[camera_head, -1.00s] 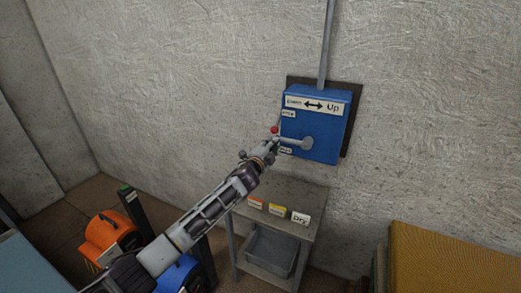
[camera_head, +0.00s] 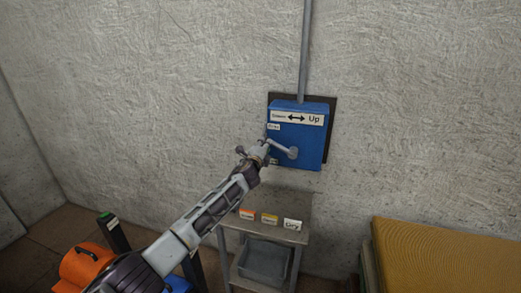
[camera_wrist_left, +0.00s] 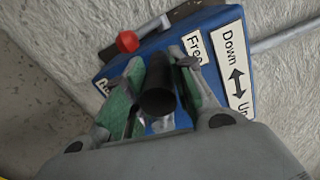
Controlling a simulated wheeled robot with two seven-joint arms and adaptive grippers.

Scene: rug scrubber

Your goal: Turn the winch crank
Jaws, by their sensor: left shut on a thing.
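The blue winch box (camera_head: 313,148) is on the wall, with a label reading Down and Up with a double arrow (camera_head: 297,118). The grey crank arm (camera_head: 281,147) runs from its round hub (camera_head: 293,153) up and left to my left gripper (camera_head: 266,146). In the left wrist view, the left gripper (camera_wrist_left: 160,72) is shut on the black crank handle (camera_wrist_left: 158,92), which sits between its green finger pads. A red lever knob (camera_wrist_left: 127,41) shows beside the box there. My right gripper is out of view.
A metal stand (camera_head: 297,208) with small coloured cards and a grey bin (camera_head: 264,262) is below the winch. An orange machine (camera_head: 84,265) is at lower left. A yellow-brown rug-like stack (camera_head: 440,262) is at lower right. A pipe (camera_head: 304,50) rises from the box.

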